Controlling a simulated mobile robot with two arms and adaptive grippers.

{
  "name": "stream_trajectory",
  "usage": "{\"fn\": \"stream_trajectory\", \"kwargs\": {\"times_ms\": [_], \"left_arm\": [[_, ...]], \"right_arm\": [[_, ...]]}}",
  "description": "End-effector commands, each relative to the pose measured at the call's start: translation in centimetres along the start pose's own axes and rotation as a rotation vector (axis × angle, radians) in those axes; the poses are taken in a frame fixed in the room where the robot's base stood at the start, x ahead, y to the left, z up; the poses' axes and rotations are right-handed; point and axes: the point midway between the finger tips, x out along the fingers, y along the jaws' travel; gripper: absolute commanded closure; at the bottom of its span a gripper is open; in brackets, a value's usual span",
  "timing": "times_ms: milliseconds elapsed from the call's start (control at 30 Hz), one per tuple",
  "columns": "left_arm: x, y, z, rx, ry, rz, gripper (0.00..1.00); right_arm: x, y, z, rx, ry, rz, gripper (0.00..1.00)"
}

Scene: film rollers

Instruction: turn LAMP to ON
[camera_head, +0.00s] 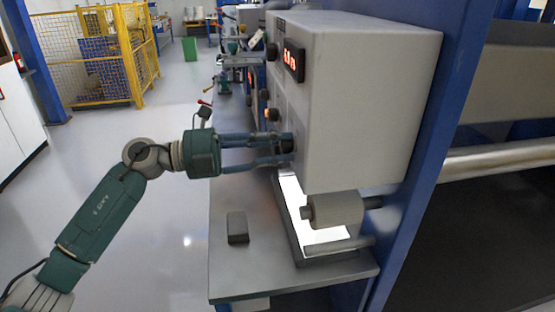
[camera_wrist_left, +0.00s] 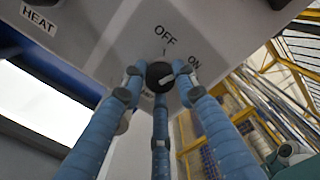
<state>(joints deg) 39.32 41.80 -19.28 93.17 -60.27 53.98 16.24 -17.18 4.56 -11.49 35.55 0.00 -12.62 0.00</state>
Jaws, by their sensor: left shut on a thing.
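A round black knob (camera_wrist_left: 159,76) with a pale pointer line sits on a grey panel in the left wrist view. OFF is printed above it and ON to its upper right. The pointer line slants up to the right, towards the ON side; its exact setting is hard to tell. No LAMP label is readable. My left gripper (camera_wrist_left: 160,88) has its blue fingers closed around the knob. In the head view my left gripper (camera_head: 284,148) reaches from the left to the lower front of the grey control box (camera_head: 365,90), and its fingers largely hide the knob. My right gripper is not in view.
Below the box are a bright white lit panel (camera_head: 294,200) and a grey roller (camera_head: 337,209). A small dark block (camera_head: 237,227) lies on the metal bench (camera_head: 230,275). A blue post (camera_head: 437,120) stands right of the box. Open floor lies left of the bench.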

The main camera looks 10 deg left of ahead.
Motion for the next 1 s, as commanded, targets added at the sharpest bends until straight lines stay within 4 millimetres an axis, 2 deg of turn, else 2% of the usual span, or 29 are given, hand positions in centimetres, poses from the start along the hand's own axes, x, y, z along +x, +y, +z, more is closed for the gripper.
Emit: {"fn": "stream_trajectory", "kwargs": {"times_ms": [33,300,967,1000], "left_arm": [[0.1,0.6,-0.4,0.033,0.006,0.003,0.97],[0.1,0.5,-0.3,0.165,0.008,0.004,0.97],[0.1,0.5,-0.4,0.221,0.011,0.007,0.97],[0.1,0.5,-0.4,0.221,0.011,0.007,0.65]], "right_arm": [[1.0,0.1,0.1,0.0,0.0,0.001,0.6],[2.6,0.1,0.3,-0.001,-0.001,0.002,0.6],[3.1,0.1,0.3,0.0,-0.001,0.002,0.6],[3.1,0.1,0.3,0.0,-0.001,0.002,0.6]]}}
